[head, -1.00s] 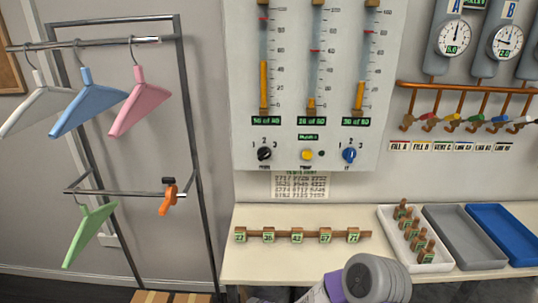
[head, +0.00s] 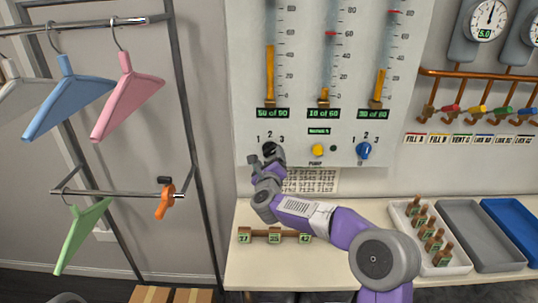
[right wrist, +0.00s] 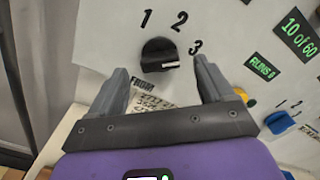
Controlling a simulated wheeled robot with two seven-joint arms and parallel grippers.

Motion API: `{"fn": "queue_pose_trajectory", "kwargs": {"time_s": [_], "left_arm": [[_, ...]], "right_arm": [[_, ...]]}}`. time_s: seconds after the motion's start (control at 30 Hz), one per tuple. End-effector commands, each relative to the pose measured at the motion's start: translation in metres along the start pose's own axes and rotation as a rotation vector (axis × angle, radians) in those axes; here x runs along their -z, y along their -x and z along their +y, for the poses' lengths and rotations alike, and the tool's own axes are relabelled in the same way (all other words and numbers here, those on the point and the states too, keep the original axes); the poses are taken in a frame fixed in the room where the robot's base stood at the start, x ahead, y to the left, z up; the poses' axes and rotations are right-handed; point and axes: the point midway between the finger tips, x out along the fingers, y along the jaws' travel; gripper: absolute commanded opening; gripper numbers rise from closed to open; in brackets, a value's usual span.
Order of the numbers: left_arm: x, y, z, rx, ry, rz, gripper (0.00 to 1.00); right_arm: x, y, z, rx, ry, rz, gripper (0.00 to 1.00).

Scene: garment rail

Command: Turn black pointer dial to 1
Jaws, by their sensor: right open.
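The black pointer dial (head: 269,150) is on the lower left of the white gauge panel, under the numbers 1, 2 and 3. In the right wrist view the dial (right wrist: 160,52) has a pale mark on its right part, on the side of the 3. My right gripper (right wrist: 163,72) is open, with one finger on each side of the dial and nothing held. In the head view my right gripper (head: 264,159) partly covers the dial's lower edge. Contact with the dial cannot be told. My left gripper is not in view.
A yellow button (head: 317,150) and a blue dial (head: 363,151) are to the right on the panel. The table (head: 345,272) below holds a wooden tag strip (head: 259,235) and trays. A rail with hangers (head: 125,97) stands at the left.

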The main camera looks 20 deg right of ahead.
Motion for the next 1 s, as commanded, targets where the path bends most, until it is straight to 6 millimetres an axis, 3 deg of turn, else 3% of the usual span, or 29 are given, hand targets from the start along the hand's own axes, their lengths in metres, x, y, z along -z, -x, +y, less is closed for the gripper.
{"fn": "queue_pose_trajectory", "kwargs": {"time_s": [0.23, 0.6, 0.93, 1.0], "left_arm": [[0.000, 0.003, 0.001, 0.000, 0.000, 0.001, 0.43], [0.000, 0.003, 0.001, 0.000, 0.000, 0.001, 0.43], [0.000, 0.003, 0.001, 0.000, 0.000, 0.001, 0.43], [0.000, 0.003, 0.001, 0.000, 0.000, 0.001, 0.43]], "right_arm": [[0.000, -0.021, 0.000, -0.001, 0.002, 0.000, 0.81], [0.000, -0.025, 0.001, -0.002, 0.004, -0.001, 0.79], [0.000, -0.025, 0.001, -0.001, 0.003, 0.000, 0.29], [0.000, -0.025, 0.001, -0.001, 0.003, 0.000, 0.25]]}}
